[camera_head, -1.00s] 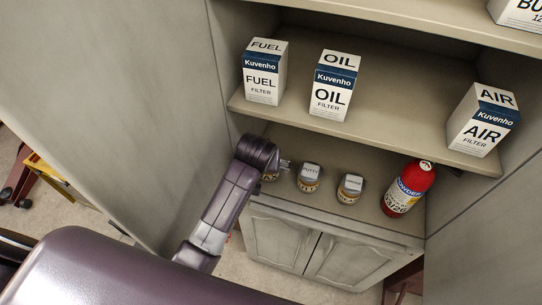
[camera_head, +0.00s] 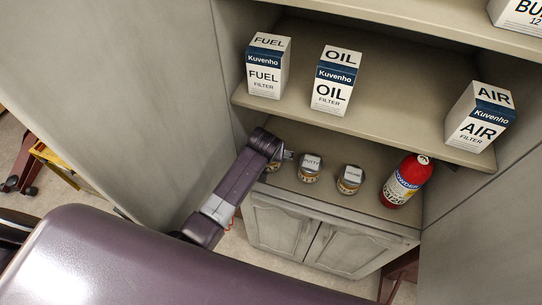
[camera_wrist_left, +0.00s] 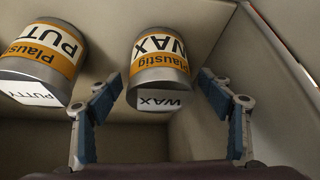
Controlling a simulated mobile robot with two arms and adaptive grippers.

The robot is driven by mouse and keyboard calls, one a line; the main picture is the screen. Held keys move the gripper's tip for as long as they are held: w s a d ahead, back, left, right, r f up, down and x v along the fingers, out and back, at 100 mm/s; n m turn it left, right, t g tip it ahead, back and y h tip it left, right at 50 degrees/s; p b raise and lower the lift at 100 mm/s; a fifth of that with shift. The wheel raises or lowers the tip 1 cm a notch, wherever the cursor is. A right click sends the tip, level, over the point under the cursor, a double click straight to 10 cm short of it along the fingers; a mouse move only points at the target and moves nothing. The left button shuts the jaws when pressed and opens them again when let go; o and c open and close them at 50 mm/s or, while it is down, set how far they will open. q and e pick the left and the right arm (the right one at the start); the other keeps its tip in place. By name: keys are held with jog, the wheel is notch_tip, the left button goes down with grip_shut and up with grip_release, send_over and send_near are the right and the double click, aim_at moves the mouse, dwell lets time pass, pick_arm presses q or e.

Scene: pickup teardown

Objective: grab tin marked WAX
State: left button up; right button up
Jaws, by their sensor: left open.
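The tin marked WAX (camera_wrist_left: 160,62) is a silver tin with an orange and white Plaustig label, and WAX also shows on its lid. In the head view only a sliver of this tin (camera_head: 272,167) shows, on the lower shelf, the rest hidden behind my left gripper. My left gripper (camera_wrist_left: 160,84) is open, one finger on either side of the WAX tin in the wrist view. I cannot tell whether the fingers touch it. In the head view the left gripper (camera_head: 287,155) is at the shelf's left end. My right gripper is not in view.
A PUTTY tin (camera_head: 310,169) stands beside it, with another tin (camera_head: 349,180) and a red extinguisher (camera_head: 405,181) further right. FUEL (camera_head: 267,66), OIL (camera_head: 335,80) and AIR (camera_head: 480,117) filter boxes stand on the shelf above. The cabinet's side wall (camera_head: 226,85) is close at left.

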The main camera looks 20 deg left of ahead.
pick_arm(q)
jog(key=shift+f, duration=0.1)
jog(key=c, duration=1.5)
jog(key=shift+w, duration=0.1)
jog(key=shift+c, duration=0.5)
